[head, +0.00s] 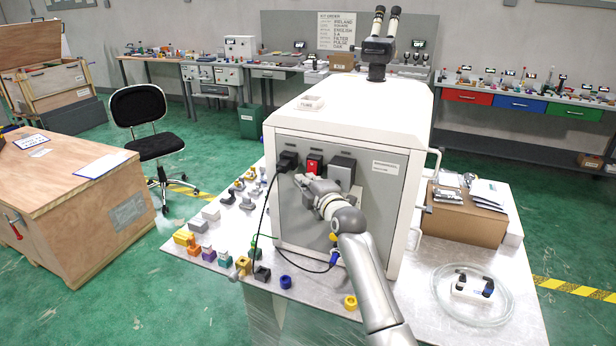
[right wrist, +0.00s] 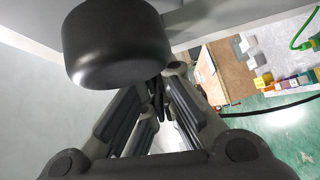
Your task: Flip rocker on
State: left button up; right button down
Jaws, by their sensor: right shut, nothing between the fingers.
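The red rocker (head: 314,164) sits on the grey front panel (head: 294,217) of a white machine (head: 358,110). It is between a black plug (head: 287,161) with a cord and a grey box (head: 341,172). Whether the rocker is on or off is too small to tell. My right gripper (head: 301,180) is shut and empty, its tips just below the rocker; I cannot tell whether they touch the panel. In the right wrist view its closed fingers (right wrist: 160,95) show, partly hidden by a round black part (right wrist: 115,42). I do not make out the rocker there. My left gripper is not in view.
The machine stands on a grey table (head: 450,270). Several small coloured parts lie left of it. A black cord (head: 262,225) hangs in front of the panel. A cardboard box (head: 465,215) and a glass dish (head: 472,295) are on the right.

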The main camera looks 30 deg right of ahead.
jog(key=shift+w+d, duration=0.2)
jog(key=shift+d, duration=0.05)
jog(key=shift+f, duration=0.1)
jog(key=shift+w+d+f+n+t+b, duration=0.1)
jog(key=shift+w+d+n+t+b, duration=0.15)
jog(key=shift+b, duration=0.9)
